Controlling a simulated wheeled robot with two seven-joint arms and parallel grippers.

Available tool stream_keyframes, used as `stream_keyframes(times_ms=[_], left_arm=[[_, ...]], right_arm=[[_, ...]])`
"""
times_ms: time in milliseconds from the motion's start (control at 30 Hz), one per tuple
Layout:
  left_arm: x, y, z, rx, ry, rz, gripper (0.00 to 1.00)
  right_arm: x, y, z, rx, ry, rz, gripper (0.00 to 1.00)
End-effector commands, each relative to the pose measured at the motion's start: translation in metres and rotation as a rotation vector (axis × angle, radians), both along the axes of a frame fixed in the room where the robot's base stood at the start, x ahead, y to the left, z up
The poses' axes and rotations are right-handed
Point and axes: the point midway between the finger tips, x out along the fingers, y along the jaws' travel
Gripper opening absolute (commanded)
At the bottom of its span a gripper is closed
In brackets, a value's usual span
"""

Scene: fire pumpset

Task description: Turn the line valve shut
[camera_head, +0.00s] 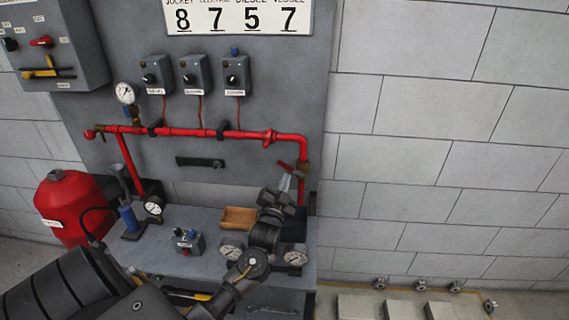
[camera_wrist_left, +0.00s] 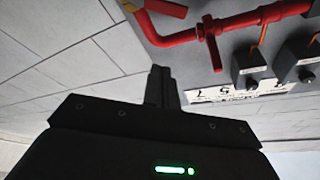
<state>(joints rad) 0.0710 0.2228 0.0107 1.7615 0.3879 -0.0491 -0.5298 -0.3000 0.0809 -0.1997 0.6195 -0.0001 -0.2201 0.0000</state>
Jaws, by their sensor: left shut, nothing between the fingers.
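The line valve (camera_head: 303,169) is a brass-coloured body on the red pipe's downward leg at the right end of the panel. Its red lever (camera_head: 286,165) slants up to the left. My left gripper (camera_head: 287,183) is just below the lever, with its fingers pointing up; I cannot tell from the head view whether it touches the lever. It is shut and empty. In the left wrist view the closed fingers (camera_wrist_left: 160,75) show in the middle, and a red lever-like piece (camera_wrist_left: 166,8) is at the top edge, apart from them. My right gripper is not in view.
The red pipe (camera_head: 180,131) runs across the grey panel, with a gauge (camera_head: 125,93) and switch boxes (camera_head: 192,75) above. Below, the bench holds a wooden tray (camera_head: 238,218), gauges and a control box (camera_head: 189,242). A red tank (camera_head: 72,207) stands left. The right wall is bare.

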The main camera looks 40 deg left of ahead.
Motion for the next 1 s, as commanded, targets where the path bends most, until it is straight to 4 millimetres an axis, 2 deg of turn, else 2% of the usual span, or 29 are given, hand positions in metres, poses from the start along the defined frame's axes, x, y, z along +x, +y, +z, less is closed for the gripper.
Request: stream_keyframes(times_ms=[167,267,667,700,800,1000], left_arm=[[0.008,0.004,0.002,0.003,0.002,0.0,0.0],[0.02,0.009,0.007,0.004,0.001,0.001,0.0],[0.093,0.037,0.031,0.003,0.001,0.002,0.0],[0.089,0.04,0.02,0.004,0.009,0.002,0.0],[0.083,0.047,0.009,0.004,0.007,0.002,0.0],[0.078,0.054,-0.004,0.004,0.003,0.001,0.0]], right_arm=[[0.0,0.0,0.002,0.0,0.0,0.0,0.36],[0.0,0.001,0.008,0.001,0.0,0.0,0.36],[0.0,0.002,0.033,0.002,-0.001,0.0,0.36],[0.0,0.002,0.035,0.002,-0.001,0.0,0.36],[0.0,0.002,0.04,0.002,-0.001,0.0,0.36],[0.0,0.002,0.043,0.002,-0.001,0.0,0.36]])
